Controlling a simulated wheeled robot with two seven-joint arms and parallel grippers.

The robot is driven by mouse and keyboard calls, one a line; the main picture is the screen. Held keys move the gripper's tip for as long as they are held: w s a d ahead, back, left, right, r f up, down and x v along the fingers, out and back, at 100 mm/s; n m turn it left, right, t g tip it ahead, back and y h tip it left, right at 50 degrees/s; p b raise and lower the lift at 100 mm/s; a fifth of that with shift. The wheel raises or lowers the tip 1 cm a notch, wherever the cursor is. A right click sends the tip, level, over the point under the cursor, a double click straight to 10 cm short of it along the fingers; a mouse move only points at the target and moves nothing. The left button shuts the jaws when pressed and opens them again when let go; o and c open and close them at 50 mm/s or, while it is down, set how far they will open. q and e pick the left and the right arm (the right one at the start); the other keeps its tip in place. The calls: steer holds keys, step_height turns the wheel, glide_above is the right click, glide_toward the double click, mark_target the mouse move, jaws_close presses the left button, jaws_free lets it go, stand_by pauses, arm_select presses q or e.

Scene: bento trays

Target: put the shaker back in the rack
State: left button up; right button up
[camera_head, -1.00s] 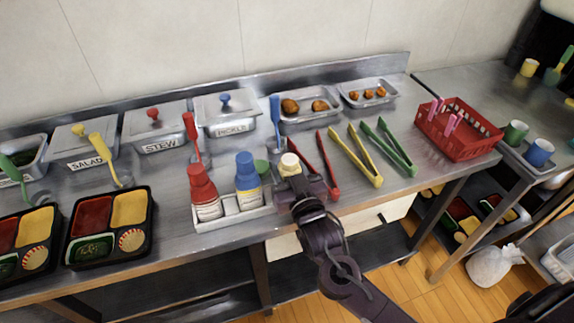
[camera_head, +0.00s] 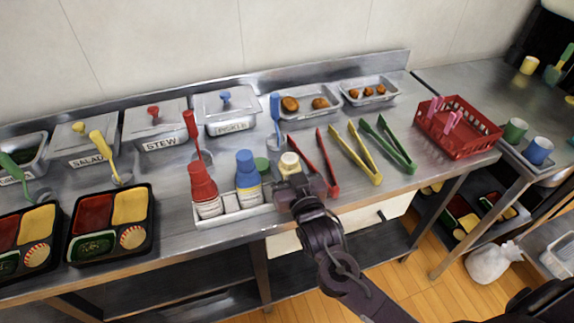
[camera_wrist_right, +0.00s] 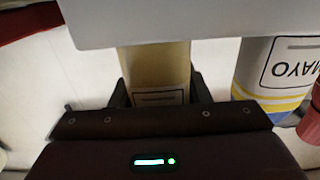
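The shaker (camera_head: 289,160) has a cream cap and stands upright at the right end of the grey rack (camera_head: 235,219). My right gripper (camera_head: 294,183) is around it from the front. In the right wrist view the shaker's pale yellow body (camera_wrist_right: 155,68) is between the two fingers (camera_wrist_right: 160,95), which look closed on it. The rack wall (camera_wrist_right: 190,20) hides its lower end there, and I cannot tell whether it rests on the rack floor. My left gripper is not in view.
A blue-capped mayo bottle (camera_head: 247,172) and a red bottle (camera_head: 204,188) stand in the rack, left of the shaker. Red tongs (camera_head: 328,165) lie close on the right. Bento trays (camera_head: 105,261) are at left.

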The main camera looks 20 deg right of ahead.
steer(key=shift+p, duration=0.3)
steer(key=o, duration=0.7)
steer(key=shift+c, duration=0.2)
steer(key=s+b, duration=0.1)
steer(key=s, duration=0.6)
steer(key=shift+s+d, duration=0.15)
steer(key=shift+s, duration=0.25)
